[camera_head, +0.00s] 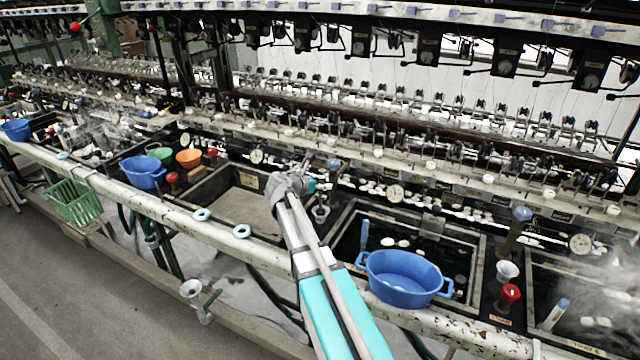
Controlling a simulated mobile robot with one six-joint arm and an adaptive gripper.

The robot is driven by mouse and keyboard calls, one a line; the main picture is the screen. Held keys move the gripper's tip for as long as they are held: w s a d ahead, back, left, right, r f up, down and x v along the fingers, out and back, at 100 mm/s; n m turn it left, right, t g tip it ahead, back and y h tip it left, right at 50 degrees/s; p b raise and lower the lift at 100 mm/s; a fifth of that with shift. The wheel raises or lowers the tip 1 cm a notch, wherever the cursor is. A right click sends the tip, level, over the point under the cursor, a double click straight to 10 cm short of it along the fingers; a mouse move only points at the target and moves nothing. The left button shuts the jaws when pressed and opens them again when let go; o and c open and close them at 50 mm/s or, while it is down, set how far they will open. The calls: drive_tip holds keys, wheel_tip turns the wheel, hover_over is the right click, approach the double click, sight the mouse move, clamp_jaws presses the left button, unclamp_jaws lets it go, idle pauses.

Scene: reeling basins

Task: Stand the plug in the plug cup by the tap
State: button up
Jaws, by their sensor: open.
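My gripper (296,184) is at the end of my arm, over the divider between the pale, drained-looking basin (243,183) and the dark basin to its right. It is seen from behind, and its fingertips are small and partly hidden; nothing shows held in it. Just right of it stands a blue-topped tap (333,165), with a small pale-rimmed cup (320,212) near its foot, close to my arm. I cannot tell whether anything stands in that cup. I cannot make out the plug for certain; my arm covers part of this area.
A blue tub (404,279) sits on the front edge by the dark basin. At the right are another tap (522,215), a white cup (507,271) and a red knob (510,292). Rings (242,231) lie on the rail. Reeling machinery bounds the back; steam rises at right.

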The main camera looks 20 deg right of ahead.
drive_tip(key=p+v, duration=0.4)
drive_tip(key=v, duration=0.8)
drive_tip(key=shift+d, duration=0.1)
drive_tip(key=s+a+f+m+g+y, duration=0.2)
drive_tip(key=s+a+f+m+y, duration=0.3)
drive_tip(key=s+m, duration=0.5)
drive_tip(key=s+a+f+m+g+y, duration=0.3)
drive_tip(key=s+a+f+m+y, duration=0.3)
drive_tip(key=s+m, duration=0.5)
drive_tip(key=shift+s+a+f+m+y, duration=0.2)
drive_tip(key=shift+a+f+m+y, duration=0.05)
drive_tip(key=shift+a+m+y, duration=0.6)
